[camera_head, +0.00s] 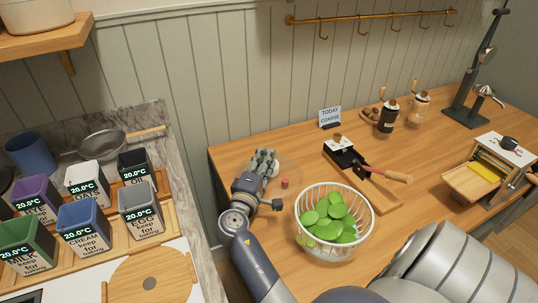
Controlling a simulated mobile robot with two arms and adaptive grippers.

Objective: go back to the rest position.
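My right gripper (265,155) is over the left end of the wooden counter, near the back wall. Its grey fingers lie side by side and point toward the wall. I cannot tell whether they are apart or closed, and I see nothing clearly held between them. A small red object (285,183) is just right of the gripper, by a faint see-through shape. A white openwork basket (304,222) holding several green round pieces stands to the right of my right forearm, apart from the gripper. My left gripper is not in view.
A wooden tray (385,199) with a black holder and a wooden-handled tool lies behind the basket. At left, labelled tubs (84,228) fill a rack beside a round board (150,284).

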